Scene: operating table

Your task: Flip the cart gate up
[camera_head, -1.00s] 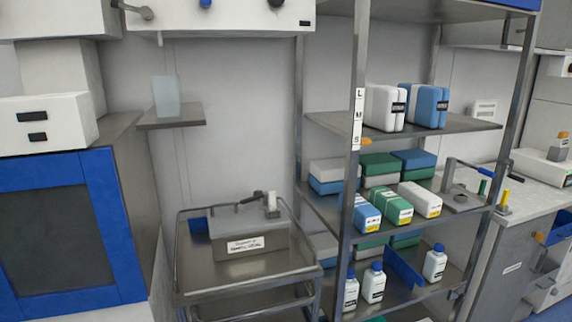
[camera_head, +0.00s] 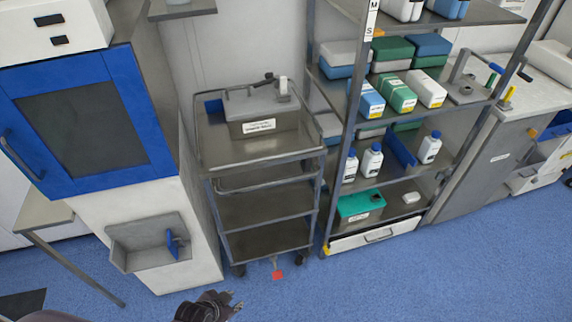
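A grey metal cart (camera_head: 208,150) with several shelves stands between the blue-doored cabinet and the tall shelf rack. A thin metal bar (camera_head: 265,180) runs across its front below the top tray; I take it to be the gate, hanging down. A grey box (camera_head: 262,112) with a white label sits on the top tray. A red tab (camera_head: 277,274) sits at the cart's foot. My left gripper (camera_head: 236,300) is at the bottom edge, below and apart from the cart. Its fingertips look spread and nothing shows between them. My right gripper is out of view.
The tall rack (camera_head: 335,190) with bottles and boxes stands close at the cart's right. A white cabinet with a blue door (camera_head: 85,120) and an open grey bin (camera_head: 150,242) are at the left. The blue floor (camera_head: 350,285) in front is clear.

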